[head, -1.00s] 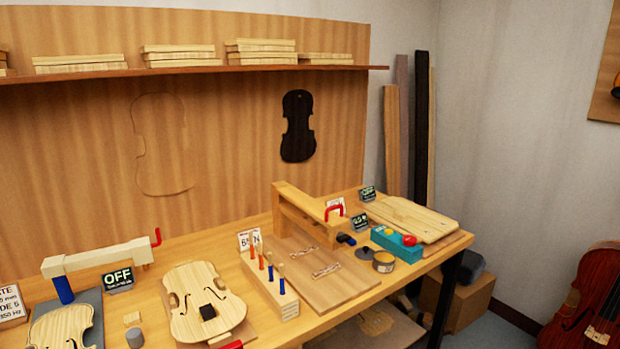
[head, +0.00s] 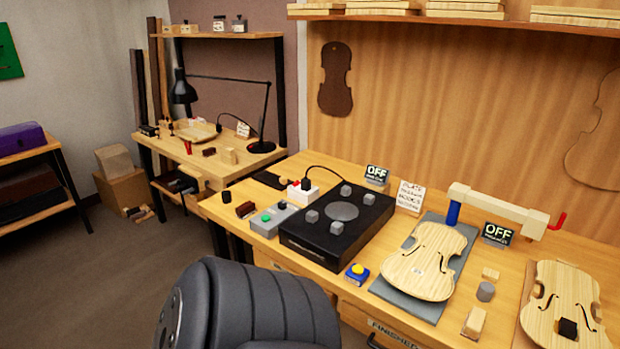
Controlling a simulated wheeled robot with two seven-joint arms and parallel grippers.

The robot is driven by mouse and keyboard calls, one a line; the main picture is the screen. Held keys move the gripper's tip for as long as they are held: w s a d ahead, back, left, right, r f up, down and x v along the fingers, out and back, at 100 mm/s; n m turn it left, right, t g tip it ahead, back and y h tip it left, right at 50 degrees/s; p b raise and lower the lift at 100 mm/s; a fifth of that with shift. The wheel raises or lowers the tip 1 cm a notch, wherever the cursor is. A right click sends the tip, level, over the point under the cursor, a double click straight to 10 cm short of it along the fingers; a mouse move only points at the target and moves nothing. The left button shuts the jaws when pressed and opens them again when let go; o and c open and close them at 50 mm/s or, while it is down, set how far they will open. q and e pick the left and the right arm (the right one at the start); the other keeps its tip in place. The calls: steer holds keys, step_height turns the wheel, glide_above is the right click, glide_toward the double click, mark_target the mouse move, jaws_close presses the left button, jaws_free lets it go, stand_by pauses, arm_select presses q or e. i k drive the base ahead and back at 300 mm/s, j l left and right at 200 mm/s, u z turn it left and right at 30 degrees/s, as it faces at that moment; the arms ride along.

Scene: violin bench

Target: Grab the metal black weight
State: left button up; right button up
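A small black block (head: 567,328) sits on a pale violin plate (head: 556,297) at the right edge of the head view. It looks like the black weight, but I cannot tell its material. A grey cylinder (head: 486,291) stands on the bench between the two violin plates. A small dark cylinder (head: 226,197) stands near the bench's left end. Neither gripper is in view; only a black arm link of mine shows at the bottom.
A black box with a round disc and grey cubes (head: 337,222) stands on the bench. A second violin plate (head: 426,260) lies on a grey mat beside a clamp (head: 500,209). A side table with a lamp (head: 263,147) stands behind left. Open floor (head: 110,270) lies at left.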

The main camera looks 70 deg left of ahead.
mark_target(226, 195)
steer(key=k+j+u, duration=0.1)
steer(key=j, duration=0.3)
steer(key=k+j+u, duration=0.1)
steer(key=j, duration=0.25)
steer(key=k+j+u, duration=0.15)
steer(key=j, duration=0.25)
steer(key=u, duration=2.3)
steer(key=j+z, duration=0.1)
steer(key=z, duration=0.35)
steer(key=i+j+z, duration=0.1)
steer(key=z, duration=0.35)
steer(key=j, duration=0.1)
